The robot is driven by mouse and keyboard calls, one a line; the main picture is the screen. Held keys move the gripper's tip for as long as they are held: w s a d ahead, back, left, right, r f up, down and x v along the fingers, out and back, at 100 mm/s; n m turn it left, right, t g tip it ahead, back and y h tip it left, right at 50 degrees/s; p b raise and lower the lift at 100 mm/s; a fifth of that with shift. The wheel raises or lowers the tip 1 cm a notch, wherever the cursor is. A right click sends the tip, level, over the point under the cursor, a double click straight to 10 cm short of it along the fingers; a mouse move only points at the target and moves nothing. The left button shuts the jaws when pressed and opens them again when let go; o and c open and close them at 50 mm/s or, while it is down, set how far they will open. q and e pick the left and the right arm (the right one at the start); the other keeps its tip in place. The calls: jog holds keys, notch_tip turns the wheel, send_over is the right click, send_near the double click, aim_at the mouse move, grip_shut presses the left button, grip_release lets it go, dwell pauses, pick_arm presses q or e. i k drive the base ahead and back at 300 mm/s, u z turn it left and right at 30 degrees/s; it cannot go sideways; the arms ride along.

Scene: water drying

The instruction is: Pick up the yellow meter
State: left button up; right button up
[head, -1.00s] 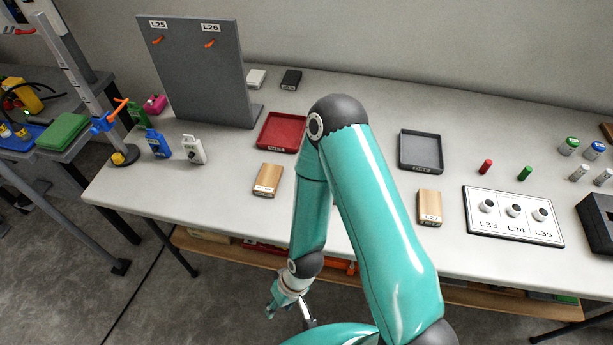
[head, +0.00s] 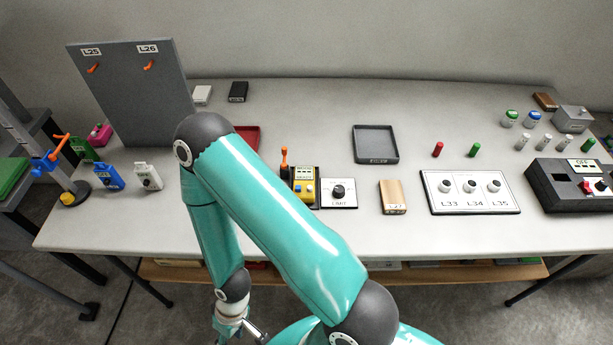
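My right gripper is not in view.
A white panel with a black knob (head: 339,194) sits directly right of the meter. A tan box (head: 392,197), a dark tray (head: 375,144) and a white socket panel (head: 470,205) lie further right. My arm partly hides a red tray (head: 247,138). A grey upright board (head: 130,95) stands left.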

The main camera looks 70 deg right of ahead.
aim_at(304, 175)
jog(key=z, duration=0.1)
jog(key=k, duration=1.6)
jog(key=z, duration=0.55)
jog(key=i, duration=1)
jog(key=u, duration=0.05)
